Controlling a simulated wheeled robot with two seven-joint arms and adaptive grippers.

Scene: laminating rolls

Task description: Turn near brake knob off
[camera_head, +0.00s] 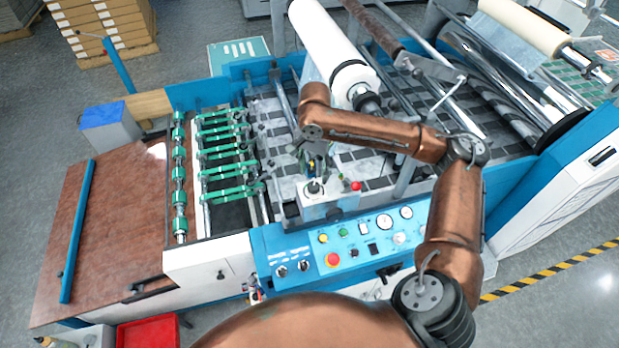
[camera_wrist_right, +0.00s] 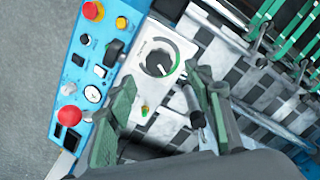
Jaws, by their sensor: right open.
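The brake knob (camera_wrist_right: 158,63) is a round black dial with a pale mark, set on a white control box (camera_head: 328,207). In the head view the knob (camera_head: 313,187) shows small on top of that box. My right gripper (camera_head: 314,160) is just above the box, pointing down. In the wrist view the right gripper (camera_wrist_right: 160,74) is open, with green-grey fingers on either side of the knob's line of sight. Nothing is between them; whether they touch the knob cannot be told. My left gripper is not in view.
A blue control panel (camera_head: 345,245) with gauges and a red stop button (camera_head: 333,260) lies in front of the box. A white film roll (camera_head: 330,45) is behind. Green rollers (camera_head: 225,155) are to the left.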

